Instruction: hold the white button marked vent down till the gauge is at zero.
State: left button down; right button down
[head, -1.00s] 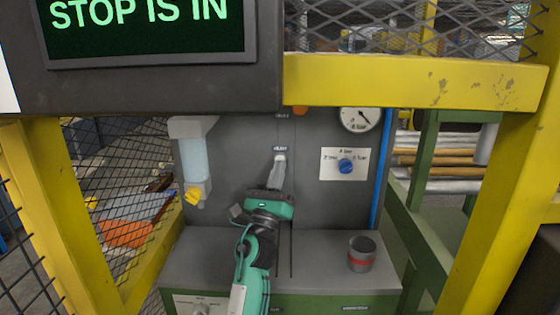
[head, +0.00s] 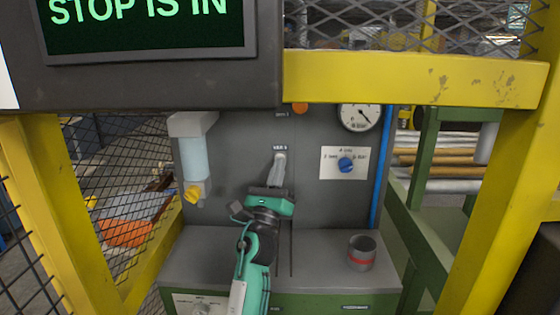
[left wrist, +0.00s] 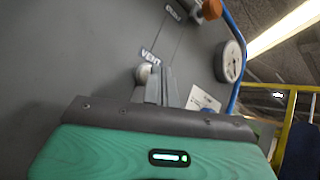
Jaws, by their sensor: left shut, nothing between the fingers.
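The white vent button (head: 280,155) sits on the grey panel under its label, largely covered by my gripper in the head view. It also shows in the left wrist view (left wrist: 143,72), right at my fingertips. My left gripper (head: 278,163) is shut and empty, its fingers pointing at the panel; in the left wrist view the fingers (left wrist: 160,82) overlap the button's edge. I cannot tell how far the button is pressed. The round white gauge (head: 360,117) is at the panel's upper right, its dark needle pointing to the lower right. My right gripper is in neither view.
A blue knob (head: 346,165) on a white card is right of the button. An orange button (head: 300,108) is above. A bottle with a yellow tap (head: 193,165) hangs at the left. A grey cup with a red band (head: 361,253) stands on the ledge. Yellow posts (head: 500,200) frame the opening.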

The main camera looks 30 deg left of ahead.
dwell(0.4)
pick_arm(q)
jog(key=shift+w+a, duration=0.2)
jog(key=shift+w, duration=0.15)
dwell(0.7)
dwell(0.4)
dwell(1.0)
dwell(0.4)
jog(key=shift+s+d, duration=0.4)
jog(key=shift+s, duration=0.25)
